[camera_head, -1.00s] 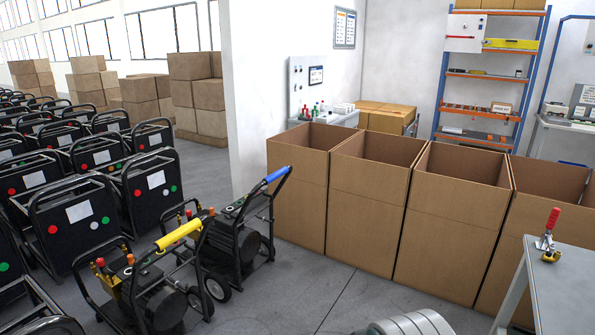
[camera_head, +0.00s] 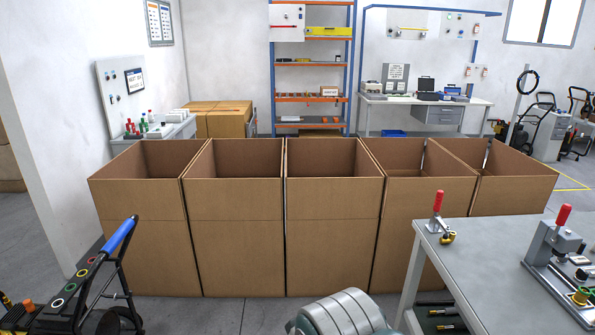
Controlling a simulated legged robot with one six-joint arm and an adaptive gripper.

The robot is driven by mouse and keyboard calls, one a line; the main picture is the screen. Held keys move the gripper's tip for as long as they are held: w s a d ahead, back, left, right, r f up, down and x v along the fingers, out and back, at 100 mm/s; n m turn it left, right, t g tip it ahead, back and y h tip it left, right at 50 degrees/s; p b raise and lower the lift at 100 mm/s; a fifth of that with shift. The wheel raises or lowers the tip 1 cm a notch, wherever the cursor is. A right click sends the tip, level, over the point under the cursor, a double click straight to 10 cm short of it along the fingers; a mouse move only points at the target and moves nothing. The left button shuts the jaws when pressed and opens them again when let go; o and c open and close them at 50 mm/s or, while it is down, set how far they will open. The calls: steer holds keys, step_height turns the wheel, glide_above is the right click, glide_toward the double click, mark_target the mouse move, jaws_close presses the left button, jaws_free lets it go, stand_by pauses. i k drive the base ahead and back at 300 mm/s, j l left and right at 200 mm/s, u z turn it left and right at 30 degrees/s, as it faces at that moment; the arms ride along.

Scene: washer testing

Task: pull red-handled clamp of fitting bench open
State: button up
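The fitting bench (camera_head: 480,270) is a grey-topped table at the lower right, cut off by the picture's edge. A toggle clamp with an upright red handle (camera_head: 437,202) stands at its far left corner, with a small brass-coloured part beside its base. A second red handle (camera_head: 563,216) leans slightly on a grey metal fixture (camera_head: 545,250) further right on the bench. I cannot tell from the view which of the two is the clamp named. My gripper is not in view; only a grey rounded piece of my arm shows at the bottom centre.
Several open cardboard boxes (camera_head: 235,235) stand in a row before me, close to the bench's left end. A wheeled black machine with a blue handle (camera_head: 118,237) is at the lower left. Shelving (camera_head: 312,95) and a workbench (camera_head: 425,102) stand behind. A little floor is free between boxes and bench.

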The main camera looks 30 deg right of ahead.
mark_target(439, 198)
steer(key=i+l+z, duration=0.15)
steer(key=i+z, duration=0.6)
steer(key=i, duration=0.2)
steer(key=i+j+z, duration=0.2)
steer(key=i+z, duration=0.7)
steer(key=z, duration=0.25)
steer(key=i+j+z, duration=0.2)
steer(key=z, duration=0.2)
steer(key=i+j+z, duration=0.5)
steer(key=z, duration=0.2)
steer(key=i+j+z, duration=0.3)
